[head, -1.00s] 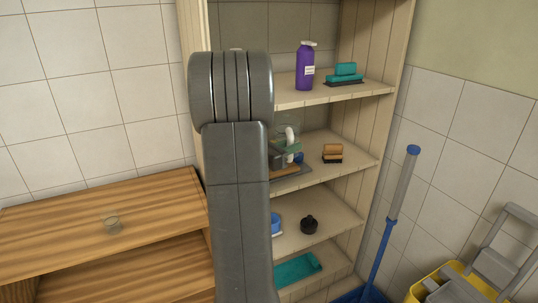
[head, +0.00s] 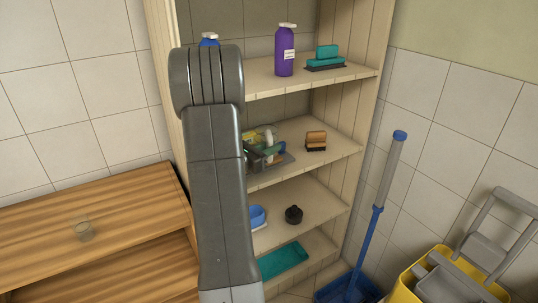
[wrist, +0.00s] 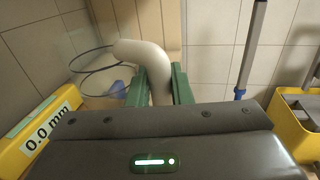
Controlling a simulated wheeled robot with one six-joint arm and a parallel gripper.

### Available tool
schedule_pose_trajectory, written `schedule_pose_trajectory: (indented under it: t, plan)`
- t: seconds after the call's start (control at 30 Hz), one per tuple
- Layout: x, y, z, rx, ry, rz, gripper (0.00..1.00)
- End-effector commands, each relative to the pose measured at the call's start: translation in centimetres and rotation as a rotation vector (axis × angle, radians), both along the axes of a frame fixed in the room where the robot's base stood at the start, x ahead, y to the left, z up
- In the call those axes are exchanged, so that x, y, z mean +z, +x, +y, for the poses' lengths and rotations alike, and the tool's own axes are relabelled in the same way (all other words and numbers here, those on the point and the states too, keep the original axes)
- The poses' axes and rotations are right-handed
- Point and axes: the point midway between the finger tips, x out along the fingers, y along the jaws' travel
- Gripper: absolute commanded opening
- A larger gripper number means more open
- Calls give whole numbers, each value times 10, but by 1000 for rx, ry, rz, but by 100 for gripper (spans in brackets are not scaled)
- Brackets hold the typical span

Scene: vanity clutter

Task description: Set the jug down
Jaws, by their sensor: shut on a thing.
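The jug's white curved handle (wrist: 150,65) stands between the green fingers of my gripper (wrist: 155,88) in the wrist view, and they are shut on it. Thin dark rings left of the handle look like the rim of a clear body. In the head view the handle (head: 268,138) shows small, right of my dark arm, at the shelf unit's second level from the top. My arm hides part of this spot. I cannot tell whether the jug touches the shelf (head: 325,163).
A brown brush (head: 316,141) stands to the right on that shelf. A purple bottle (head: 285,55) and a teal brush (head: 325,58) are above. A yellow bucket (head: 410,285) is at right.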

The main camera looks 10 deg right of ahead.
Motion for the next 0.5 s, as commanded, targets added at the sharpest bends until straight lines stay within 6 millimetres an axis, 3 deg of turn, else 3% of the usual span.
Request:
schedule_pose_trajectory:
  t: [0.13,0.5]
  plan:
    - [-21,0,0,0,-1,4,0]
    - [-26,0,0,0,-1,1,0]
